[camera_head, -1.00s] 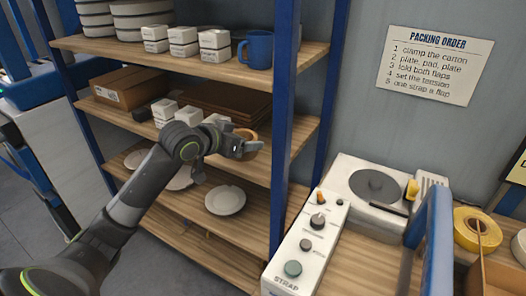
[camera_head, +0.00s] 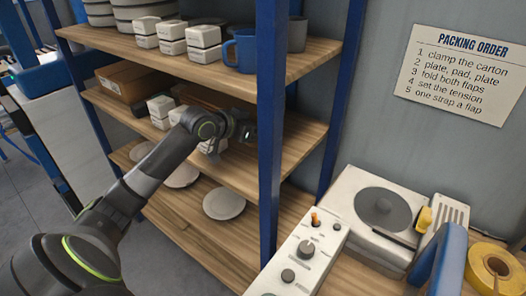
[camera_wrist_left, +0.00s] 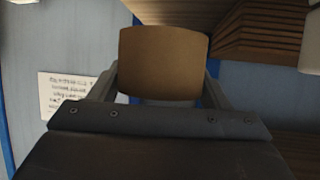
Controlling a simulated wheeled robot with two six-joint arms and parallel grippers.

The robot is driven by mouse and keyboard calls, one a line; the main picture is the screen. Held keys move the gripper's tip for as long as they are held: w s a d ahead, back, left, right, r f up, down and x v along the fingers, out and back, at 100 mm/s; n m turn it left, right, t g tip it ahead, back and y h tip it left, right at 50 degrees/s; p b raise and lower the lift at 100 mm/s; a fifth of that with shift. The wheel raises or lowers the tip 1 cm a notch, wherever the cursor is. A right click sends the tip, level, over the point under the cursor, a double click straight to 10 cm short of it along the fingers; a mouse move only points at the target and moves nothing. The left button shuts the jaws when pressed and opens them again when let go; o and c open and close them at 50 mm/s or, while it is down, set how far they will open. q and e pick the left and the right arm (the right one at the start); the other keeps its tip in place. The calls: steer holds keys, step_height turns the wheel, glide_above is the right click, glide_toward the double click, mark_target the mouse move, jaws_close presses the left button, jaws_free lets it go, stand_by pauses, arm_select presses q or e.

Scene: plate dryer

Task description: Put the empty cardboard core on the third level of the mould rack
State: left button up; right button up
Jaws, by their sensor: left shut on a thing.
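The mould rack (camera_head: 268,130) has blue posts and wooden boards. My left gripper (camera_head: 246,130) reaches in above its middle visible board (camera_head: 240,172), close to the front post. In the left wrist view my left gripper (camera_wrist_left: 163,85) is shut on the cardboard core (camera_wrist_left: 163,62), a plain brown cylinder between its two fingers. The core cannot be made out in the head view, where the wrist and the post cover that spot. I cannot tell whether the core touches the board. My right gripper is not in view.
White blocks (camera_head: 160,108), a cardboard box (camera_head: 130,80) and a brown stack (camera_head: 205,96) share the middle board. The blue mug (camera_head: 240,50) and more blocks stand above; plates (camera_head: 224,203) lie below. A bench with a control box (camera_head: 305,250) is at right.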

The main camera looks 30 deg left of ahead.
arm_select(q)
steer(key=f, duration=0.1)
steer(key=s+f, duration=0.1)
steer(key=f, duration=0.1)
steer(key=shift+a+f+p, duration=0.1)
steer(key=shift+f+p, duration=0.15)
steer(key=shift+p, duration=0.15)
steer(key=f, duration=0.2)
steer(key=f+p, duration=0.1)
steer(key=shift+w+f, duration=0.2)
steer(key=shift+w, duration=0.05)
steer(key=shift+f, duration=0.45)
steer(key=o, duration=1)
steer(key=shift+c, duration=0.2)
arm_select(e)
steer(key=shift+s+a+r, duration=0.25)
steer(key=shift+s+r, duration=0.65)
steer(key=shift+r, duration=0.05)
